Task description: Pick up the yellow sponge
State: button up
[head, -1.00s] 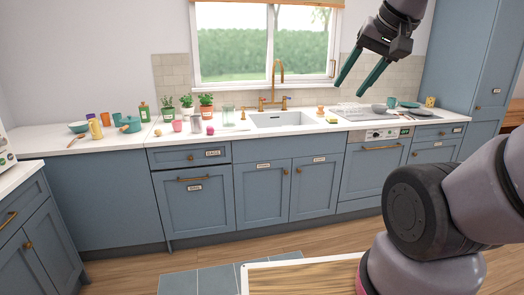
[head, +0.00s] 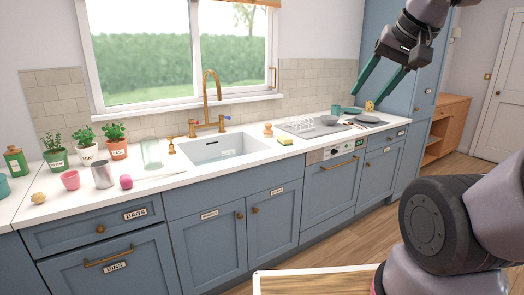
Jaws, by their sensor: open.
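The yellow sponge (head: 285,140), with a green layer, lies on the white counter near its front edge, just right of the sink. My gripper (head: 366,100) is at the upper right of the head view with two green fingers spread apart. It is open and empty, pointing down and left, up and to the right of the sponge in the picture and apart from it.
The sink (head: 222,148) with a brass tap (head: 211,100) is left of the sponge. A wooden-toned brush (head: 268,130) stands behind it. A dish rack (head: 305,127) and grey plates (head: 368,118) are to its right. Potted herbs (head: 88,148) stand far left.

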aim_at(284, 140)
jog(key=i+l+u, duration=0.15)
jog(key=i+l, duration=0.2)
jog(key=i, duration=0.25)
jog(key=i+l+u, duration=0.1)
jog(key=i+l, duration=0.25)
jog(key=i, duration=0.2)
jog(key=i+l+u, duration=0.15)
jog(key=i+l, duration=0.3)
jog(key=i, duration=0.15)
